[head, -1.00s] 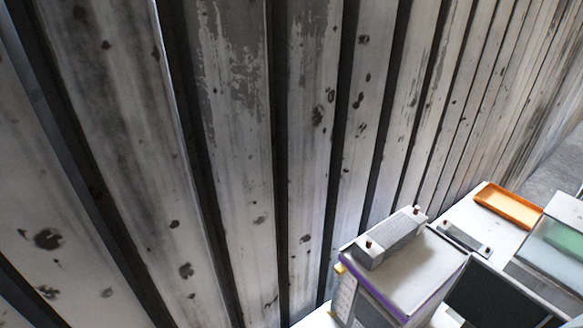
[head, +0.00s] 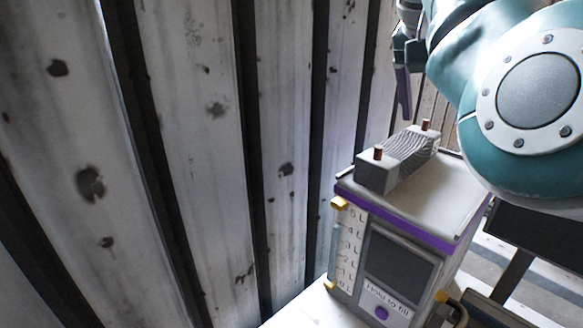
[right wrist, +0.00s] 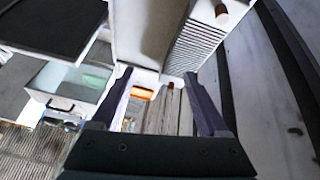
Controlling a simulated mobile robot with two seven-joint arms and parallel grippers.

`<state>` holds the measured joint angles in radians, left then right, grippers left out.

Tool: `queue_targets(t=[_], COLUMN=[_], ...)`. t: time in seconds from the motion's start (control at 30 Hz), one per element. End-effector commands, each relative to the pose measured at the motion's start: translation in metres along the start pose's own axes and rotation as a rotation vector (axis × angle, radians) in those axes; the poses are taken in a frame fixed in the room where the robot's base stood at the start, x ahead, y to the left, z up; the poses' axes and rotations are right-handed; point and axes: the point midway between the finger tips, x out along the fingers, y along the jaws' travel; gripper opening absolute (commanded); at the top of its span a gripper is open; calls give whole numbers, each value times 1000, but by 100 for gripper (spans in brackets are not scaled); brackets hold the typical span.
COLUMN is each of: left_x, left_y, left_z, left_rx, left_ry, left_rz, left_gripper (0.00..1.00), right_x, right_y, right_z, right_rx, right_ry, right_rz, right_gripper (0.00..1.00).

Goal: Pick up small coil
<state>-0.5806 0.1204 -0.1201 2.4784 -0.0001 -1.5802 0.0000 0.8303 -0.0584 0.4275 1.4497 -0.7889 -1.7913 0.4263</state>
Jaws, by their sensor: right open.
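The small coil (head: 398,158) is a grey ribbed block with two copper-coloured pins on top. It lies on the flat light top of a boxy machine (head: 405,205) with a purple edge band. In the right wrist view the coil (right wrist: 197,45) shows beyond the right finger, partly cut off by the top edge. My right gripper (head: 403,88) is above and just behind the coil in the head view, pointing down, apart from it. In the right wrist view the gripper (right wrist: 158,72) has its fingers spread with nothing held. My left gripper is not in view.
A ribbed, stained metal wall (head: 200,130) stands behind and left of the machine. My right arm covers the head view's upper right. An orange tray (right wrist: 143,93) and a clear bin with green contents (right wrist: 72,82) show in the right wrist view.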

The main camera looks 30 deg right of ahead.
Motion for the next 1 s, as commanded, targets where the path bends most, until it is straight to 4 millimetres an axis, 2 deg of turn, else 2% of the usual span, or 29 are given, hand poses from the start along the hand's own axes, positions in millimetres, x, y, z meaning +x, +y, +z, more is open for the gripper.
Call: queue_targets(t=[0.03, 0.1, 0.2, 0.3, 0.47, 0.7, 0.87, 1.0], left_x=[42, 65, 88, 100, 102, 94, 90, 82], left_y=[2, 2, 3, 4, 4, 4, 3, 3], left_z=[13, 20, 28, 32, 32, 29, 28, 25], left_rx=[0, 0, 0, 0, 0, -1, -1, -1], left_ry=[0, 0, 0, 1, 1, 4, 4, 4], left_rz=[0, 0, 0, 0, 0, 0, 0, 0], left_gripper=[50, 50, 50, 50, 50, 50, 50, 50], right_x=[19, 16, 8, -3, -6, 26, 40, 62], right_y=[-14, -25, -36, -42, -44, -45, -45, -43], right_z=[8, 8, 8, 8, 6, 9, 11, 14], right_rx=[54, 110, 162, 189, 202, 202, 202, 201], right_ry=[-25, -57, -88, -104, -114, -114, -114, -114], right_rz=[-10, -10, -14, -18, -17, -15, -16, -14], right_gripper=[78, 78, 78, 78, 78, 78, 78, 78])
